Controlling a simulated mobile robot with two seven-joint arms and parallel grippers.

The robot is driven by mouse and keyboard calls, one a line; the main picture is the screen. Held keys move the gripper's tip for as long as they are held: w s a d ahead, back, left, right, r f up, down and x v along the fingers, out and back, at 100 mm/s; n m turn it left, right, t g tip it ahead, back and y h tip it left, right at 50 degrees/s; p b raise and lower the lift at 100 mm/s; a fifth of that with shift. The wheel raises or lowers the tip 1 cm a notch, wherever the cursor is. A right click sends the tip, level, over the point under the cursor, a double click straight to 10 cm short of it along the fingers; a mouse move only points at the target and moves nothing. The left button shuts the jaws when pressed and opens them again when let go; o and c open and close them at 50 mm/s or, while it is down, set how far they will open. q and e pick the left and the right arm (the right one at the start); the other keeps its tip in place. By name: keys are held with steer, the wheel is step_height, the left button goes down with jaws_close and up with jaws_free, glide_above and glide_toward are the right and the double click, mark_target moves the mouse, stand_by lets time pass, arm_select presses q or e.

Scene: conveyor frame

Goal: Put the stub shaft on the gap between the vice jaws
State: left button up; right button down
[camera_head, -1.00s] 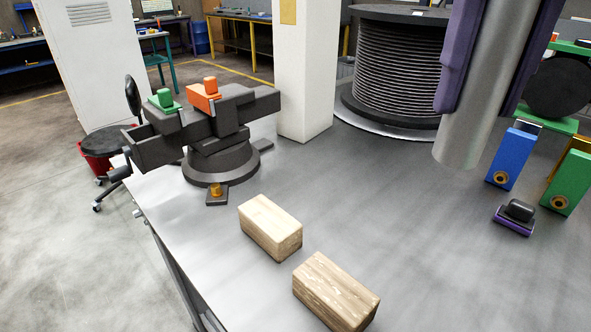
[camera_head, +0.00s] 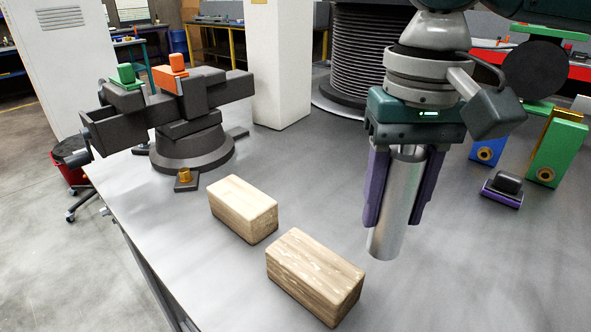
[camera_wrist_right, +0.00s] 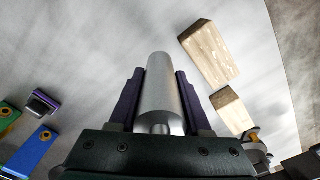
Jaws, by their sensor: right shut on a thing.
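My right gripper (camera_head: 402,190) is shut on the stub shaft (camera_head: 388,245), a plain silver cylinder. The shaft hangs nearly upright between the purple fingers, above the table, right of the wooden blocks. The right wrist view shows the shaft (camera_wrist_right: 162,95) between both fingers. The dark grey vice (camera_head: 188,135) stands at the table's left, well apart from the shaft. A green piece (camera_head: 127,76) and an orange piece (camera_head: 170,76) sit on top of its jaws. The gap between the jaws is hard to make out from here. My left gripper is not in view.
Two wooden blocks (camera_head: 243,208) (camera_head: 314,277) lie on the grey table (camera_head: 290,175) between vice and shaft. Blue and green blocks (camera_head: 556,150) and a purple-based black item (camera_head: 502,190) are at the right. A white pillar (camera_head: 280,65) and a cable reel (camera_head: 368,50) stand behind.

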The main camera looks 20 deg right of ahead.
mark_target(385, 237)
steer(key=shift+f+b, duration=0.3)
steer(key=shift+f, duration=2.2)
steer(key=shift+c, duration=1.8)
jaws_free()
steer(key=shift+f, duration=0.15)
